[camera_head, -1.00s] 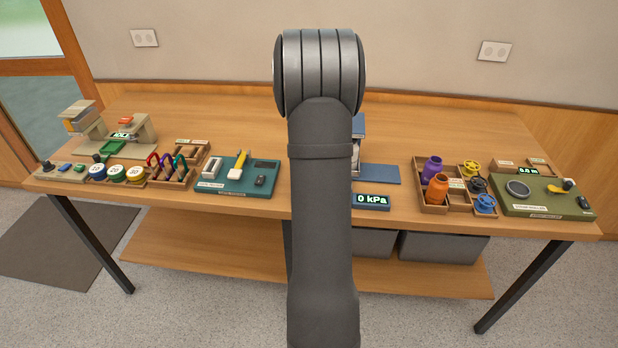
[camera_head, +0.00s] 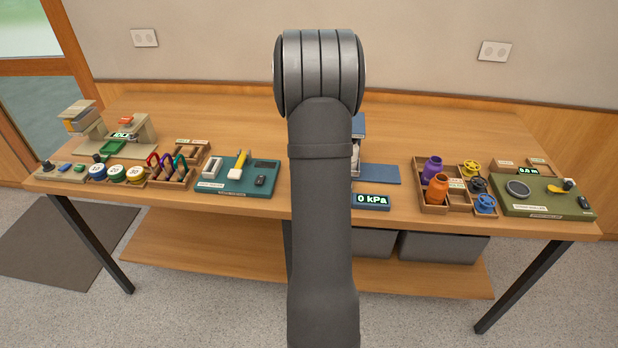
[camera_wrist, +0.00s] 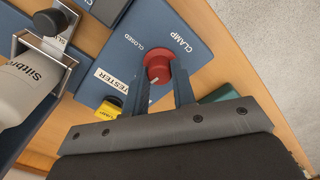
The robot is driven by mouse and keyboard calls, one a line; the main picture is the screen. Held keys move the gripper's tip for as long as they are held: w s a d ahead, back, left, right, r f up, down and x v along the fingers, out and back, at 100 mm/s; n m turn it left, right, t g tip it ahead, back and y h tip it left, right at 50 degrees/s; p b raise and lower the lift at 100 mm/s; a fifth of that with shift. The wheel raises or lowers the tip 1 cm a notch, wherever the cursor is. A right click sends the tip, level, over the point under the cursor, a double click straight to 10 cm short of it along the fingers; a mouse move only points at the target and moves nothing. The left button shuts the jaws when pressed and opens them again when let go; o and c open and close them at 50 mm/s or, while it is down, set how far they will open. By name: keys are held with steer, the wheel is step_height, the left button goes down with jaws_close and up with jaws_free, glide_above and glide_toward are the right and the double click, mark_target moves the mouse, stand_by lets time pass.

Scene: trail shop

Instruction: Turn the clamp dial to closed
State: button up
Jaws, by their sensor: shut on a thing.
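The red clamp dial (camera_wrist: 157,67) sits on a blue tester panel (camera_wrist: 150,22) in the wrist view, near the printed words CLAMP and CLOSED. A small pale mark shows on the dial's near side; I cannot tell its exact setting. My gripper (camera_wrist: 161,80) has one finger on each side of the dial and is shut on it. A pale bottle (camera_wrist: 25,90) lies under a metal bracket with a dark knob (camera_wrist: 50,22) at the left. In the head view my arm hides the gripper, the dial and most of the tester; its display (camera_head: 371,201) reads 0 kPa.
A yellow button (camera_wrist: 110,105) is close to my left finger. A green block (camera_wrist: 215,94) is beside the right finger. In the head view, trays of carabiners (camera_head: 170,172) stand left and a wooden tray of bottles and valves (camera_head: 430,208) right. The table's back strip is clear.

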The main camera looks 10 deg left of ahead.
steer(key=m, duration=0.8)
steer(key=shift+m, duration=0.4)
steer(key=m, duration=0.4)
steer(key=shift+m+g, duration=0.3)
steer(key=shift+m, duration=1.5)
steer(key=o, duration=1)
step_height(320, 180, up, 18)
steer(key=shift+w+a+f, duration=0.15)
steer(key=shift+a+f, duration=0.05)
steer(key=shift+f, duration=0.05)
